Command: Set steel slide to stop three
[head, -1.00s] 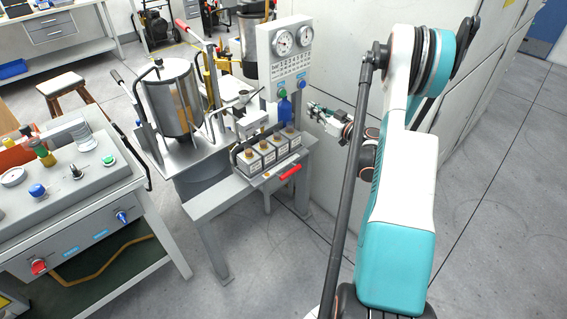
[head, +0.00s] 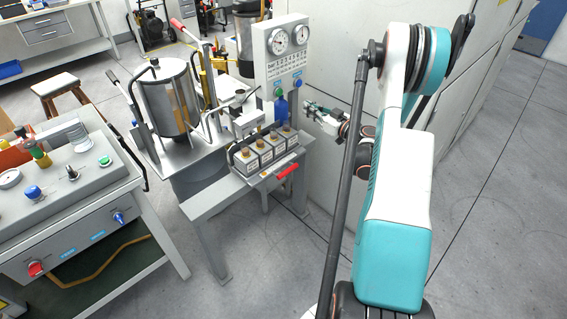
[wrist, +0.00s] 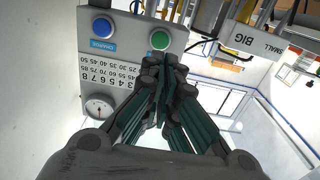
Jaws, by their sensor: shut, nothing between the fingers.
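I cannot single out the steel slide or its numbered stops with certainty. A grey test bench (head: 208,200) stands at the middle, with a row of small square blocks (head: 263,152) and a red handle (head: 287,170) at its front right edge. My gripper (head: 309,104) is right of the bench, near the gauge panel (head: 284,62), apart from the blocks and handle. In the wrist view my gripper (wrist: 163,72) has its fingers together and empty, in front of the upside-down panel (wrist: 120,65) with a green button (wrist: 159,40) and a blue button (wrist: 101,27).
A steel cylinder (head: 168,98) with levers stands on the bench's left. A control table (head: 70,205) is at left. Pale cabinets (head: 337,60) rise behind my arm.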

